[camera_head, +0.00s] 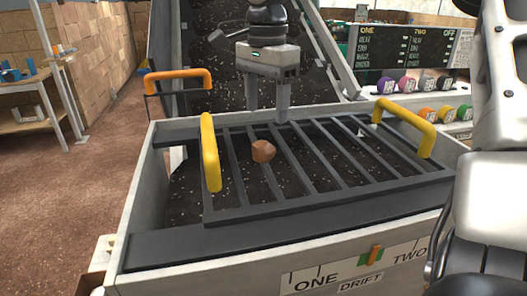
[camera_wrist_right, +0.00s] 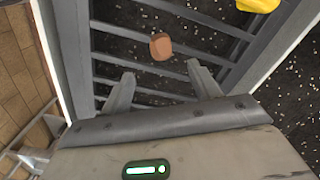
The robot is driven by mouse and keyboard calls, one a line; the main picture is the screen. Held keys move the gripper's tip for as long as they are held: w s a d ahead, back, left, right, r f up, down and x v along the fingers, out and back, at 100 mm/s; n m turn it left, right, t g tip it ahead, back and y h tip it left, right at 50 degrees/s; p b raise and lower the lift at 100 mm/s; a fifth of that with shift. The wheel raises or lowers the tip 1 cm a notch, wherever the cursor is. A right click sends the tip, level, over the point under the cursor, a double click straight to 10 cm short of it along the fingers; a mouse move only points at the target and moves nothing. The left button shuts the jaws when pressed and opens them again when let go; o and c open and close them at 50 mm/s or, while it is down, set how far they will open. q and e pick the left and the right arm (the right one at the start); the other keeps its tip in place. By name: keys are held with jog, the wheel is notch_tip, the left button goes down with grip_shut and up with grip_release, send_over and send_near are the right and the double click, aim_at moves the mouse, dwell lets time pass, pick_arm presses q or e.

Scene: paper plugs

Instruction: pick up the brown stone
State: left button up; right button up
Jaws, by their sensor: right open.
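The brown stone (camera_head: 263,151) is a small, faceted lump resting on the bars of a dark grey grate (camera_head: 330,195) over a bin of dark, speckled material. It also shows in the right wrist view (camera_wrist_right: 161,46), just beyond the fingertips. My right gripper (camera_head: 267,112) points down with its fingers apart and empty. In the head view it appears above and behind the stone, not touching it. In the wrist view its two fingers (camera_wrist_right: 161,74) are spread, with the stone ahead of the gap between them. My left gripper is not in view.
Yellow handles stand at the grate's left (camera_head: 210,152) and right (camera_head: 405,122) ends. An orange handle (camera_head: 178,78) is behind left. The bin's pale rim (camera_head: 135,205) surrounds the grate. A panel with coloured knobs (camera_head: 407,85) stands at back right. A sloping chute rises behind.

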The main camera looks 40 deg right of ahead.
aim_at(265, 144)
notch_tip(265, 144, down, 9)
jog(key=shift+a, duration=0.1)
jog(key=c, duration=1.1)
